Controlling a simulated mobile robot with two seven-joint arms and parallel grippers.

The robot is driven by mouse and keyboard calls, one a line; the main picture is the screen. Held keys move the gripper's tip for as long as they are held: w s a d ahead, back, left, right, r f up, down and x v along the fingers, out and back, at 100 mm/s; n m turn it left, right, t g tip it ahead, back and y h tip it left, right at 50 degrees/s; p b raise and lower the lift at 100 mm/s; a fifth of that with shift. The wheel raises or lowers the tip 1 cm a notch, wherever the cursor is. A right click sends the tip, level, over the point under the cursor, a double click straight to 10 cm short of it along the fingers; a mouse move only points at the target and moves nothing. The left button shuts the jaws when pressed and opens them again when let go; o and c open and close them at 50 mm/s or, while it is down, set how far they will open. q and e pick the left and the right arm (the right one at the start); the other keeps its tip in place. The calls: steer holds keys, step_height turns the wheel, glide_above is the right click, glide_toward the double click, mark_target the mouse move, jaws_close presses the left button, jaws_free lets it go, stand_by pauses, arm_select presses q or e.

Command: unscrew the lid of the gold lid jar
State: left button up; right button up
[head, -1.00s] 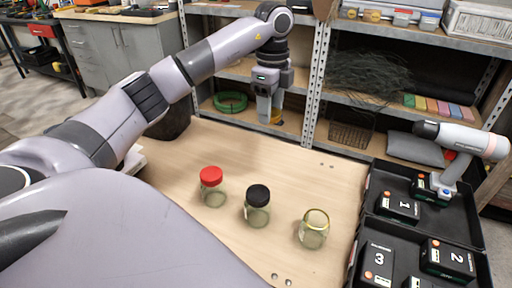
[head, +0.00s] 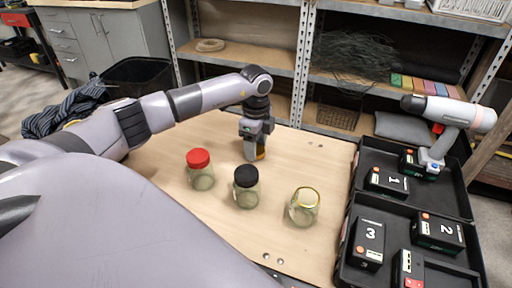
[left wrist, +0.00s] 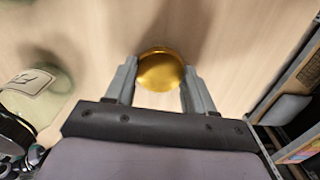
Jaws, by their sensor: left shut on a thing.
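My left gripper (head: 256,158) is shut on the gold lid (left wrist: 160,70), which shows as a shiny gold disc between the fingers in the left wrist view. In the head view the gripper points down low over the table, behind the jars; whether the lid touches the wood I cannot tell. The gold lid jar (head: 304,208) stands upright at the right of the jar row, apart from the gripper. It is clear glass with a yellowish rim, and its top looks open. My right gripper is not in view.
A red-lidded jar (head: 200,170) and a black-lidded jar (head: 246,187) stand to the left of the gold lid jar. A black case (head: 352,238) with batteries and a drill (head: 450,112) is at the right. Metal shelves (head: 304,60) stand behind the table.

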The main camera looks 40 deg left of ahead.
arm_select(q)
steer(key=shift+f, duration=0.35)
steer(key=shift+f, duration=0.15)
steer(key=o, duration=1.2)
steer(key=shift+c, duration=0.2)
step_height(320, 180, up, 12)
steer(key=p, duration=0.1)
steer(key=shift+r, duration=0.25)
